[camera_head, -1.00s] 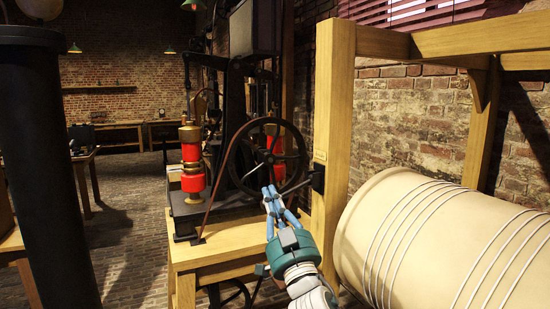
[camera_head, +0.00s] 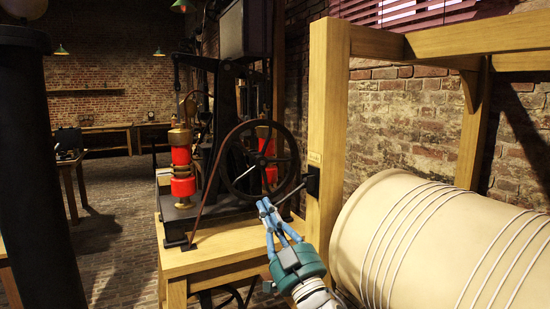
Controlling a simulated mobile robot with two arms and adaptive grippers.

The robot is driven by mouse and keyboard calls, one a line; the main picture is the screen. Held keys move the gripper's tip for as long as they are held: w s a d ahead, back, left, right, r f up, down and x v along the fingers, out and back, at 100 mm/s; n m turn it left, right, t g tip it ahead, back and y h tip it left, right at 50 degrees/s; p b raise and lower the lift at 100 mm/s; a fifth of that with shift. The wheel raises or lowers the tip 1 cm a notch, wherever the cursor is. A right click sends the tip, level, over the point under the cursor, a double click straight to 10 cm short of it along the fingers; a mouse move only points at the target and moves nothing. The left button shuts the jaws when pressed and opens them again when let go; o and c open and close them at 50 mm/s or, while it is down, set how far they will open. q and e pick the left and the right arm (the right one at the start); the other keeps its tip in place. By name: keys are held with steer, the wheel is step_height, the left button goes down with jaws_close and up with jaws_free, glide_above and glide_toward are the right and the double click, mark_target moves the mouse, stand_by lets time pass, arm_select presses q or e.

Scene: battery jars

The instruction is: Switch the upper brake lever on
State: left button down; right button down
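The brake lever is a thin metal rod (camera_head: 291,194) that slants down and left from a small black box (camera_head: 313,181) on the side of the wooden post. My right gripper (camera_head: 265,205) has blue fingers and a green wrist, and its fingertips come together at the lower left end of the rod. The fingers look shut. I cannot tell whether they touch the rod or are only near it in the picture. Only this one lever shows clearly. My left gripper is not in view.
A wooden frame post (camera_head: 325,130) stands right behind the lever. A large cream drum (camera_head: 400,235) wound with wire lies to the right. A machine with a dark flywheel (camera_head: 238,165) and red coils (camera_head: 182,165) stands on a wooden table (camera_head: 225,235) to the left.

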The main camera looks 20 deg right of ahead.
steer(key=r+p, duration=0.2)
steer(key=w+r+p, duration=0.1)
steer(key=r+p, duration=0.1)
steer(key=shift+d+r+p, duration=0.1)
steer(key=shift+r+p, duration=0.25)
steer(key=b+v, duration=0.4)
steer(key=v, duration=0.6)
steer(key=shift+s+a+f, duration=0.3)
